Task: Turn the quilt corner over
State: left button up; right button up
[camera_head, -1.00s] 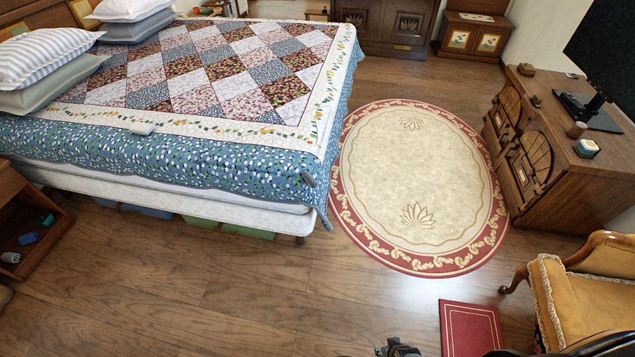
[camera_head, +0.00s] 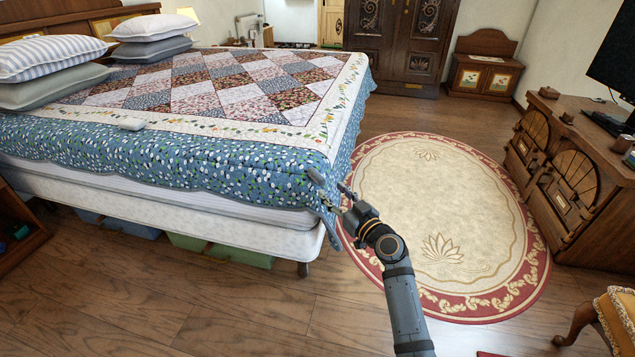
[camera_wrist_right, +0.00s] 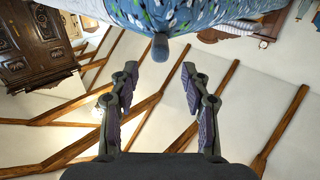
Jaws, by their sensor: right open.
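The patchwork quilt (camera_head: 235,85) with a blue leafy border lies spread on the bed. Its near right corner hangs over the mattress edge, with a small grey-blue tab (camera_head: 315,177) sticking out. The right gripper (camera_head: 340,198) is just right of this corner, at about its height. In the right wrist view, the right gripper (camera_wrist_right: 159,78) is open and empty. There the tab (camera_wrist_right: 160,46) hangs from the blue quilt border (camera_wrist_right: 195,14), centred just beyond the fingertips, apart from both fingers. My left gripper is out of view.
An oval rug (camera_head: 435,210) covers the floor right of the bed. A wooden cabinet (camera_head: 565,170) stands at the right.

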aim_at(324, 184)
jog(key=b+x, duration=0.1)
jog(key=x, duration=0.7)
jog(key=shift+w+a+f, duration=0.1)
jog(key=shift+w+a, duration=0.05)
jog(key=shift+w, duration=0.1)
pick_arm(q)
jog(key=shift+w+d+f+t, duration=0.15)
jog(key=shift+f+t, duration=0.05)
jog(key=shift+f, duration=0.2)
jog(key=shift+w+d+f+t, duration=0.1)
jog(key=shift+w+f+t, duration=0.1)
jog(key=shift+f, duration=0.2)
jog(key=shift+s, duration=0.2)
pick_arm(e)
grip_shut()
